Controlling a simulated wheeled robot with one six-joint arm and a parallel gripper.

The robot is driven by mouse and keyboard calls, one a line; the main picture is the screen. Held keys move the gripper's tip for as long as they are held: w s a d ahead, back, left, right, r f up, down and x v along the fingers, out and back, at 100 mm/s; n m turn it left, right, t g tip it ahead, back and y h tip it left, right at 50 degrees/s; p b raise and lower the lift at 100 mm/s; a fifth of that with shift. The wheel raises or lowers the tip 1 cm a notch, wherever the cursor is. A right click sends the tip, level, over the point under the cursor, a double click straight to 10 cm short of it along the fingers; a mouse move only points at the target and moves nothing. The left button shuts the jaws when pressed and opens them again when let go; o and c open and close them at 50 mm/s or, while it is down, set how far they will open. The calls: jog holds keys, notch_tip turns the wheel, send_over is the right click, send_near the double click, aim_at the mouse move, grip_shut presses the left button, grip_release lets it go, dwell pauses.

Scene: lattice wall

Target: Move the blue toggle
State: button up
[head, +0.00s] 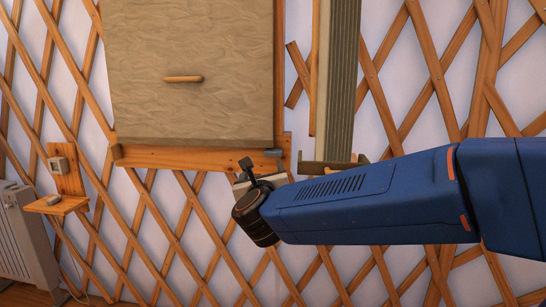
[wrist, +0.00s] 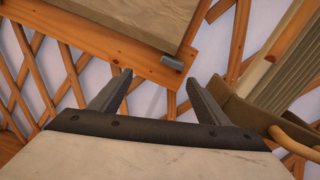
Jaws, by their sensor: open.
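In the wrist view the toggle (wrist: 172,62) shows just beyond and between the fingertips. My gripper (wrist: 157,78) is open, with nothing between its two dark fingers. The fingers appear apart from the toggle. In the head view my gripper (head: 262,180) is just below the toggle, partly hidden by my own wrist.
A tall ribbed grey panel (head: 343,80) with a bracket (head: 332,165) at its foot stands to the right, close to my arm. The panel has a wooden handle (head: 183,79). A lattice wall lies behind. A small shelf (head: 58,205) and a radiator (head: 22,240) are at the left.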

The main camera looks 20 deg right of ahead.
aim_at(273, 156)
jog(key=w+d+m, duration=0.1)
jog(key=w+d, duration=0.1)
jog(key=w, duration=0.3)
jog(key=w+d+m+h, duration=0.1)
jog(key=w+d+m, duration=0.1)
jog(key=w, duration=0.3)
jog(key=w+d+m+h, duration=0.1)
jog(key=w+d, duration=0.2)
jog(key=w, duration=0.3)
jog(key=shift+d+f+g, duration=0.25)
jog(key=shift+f+g, duration=0.05)
jog(key=c, duration=1.1)
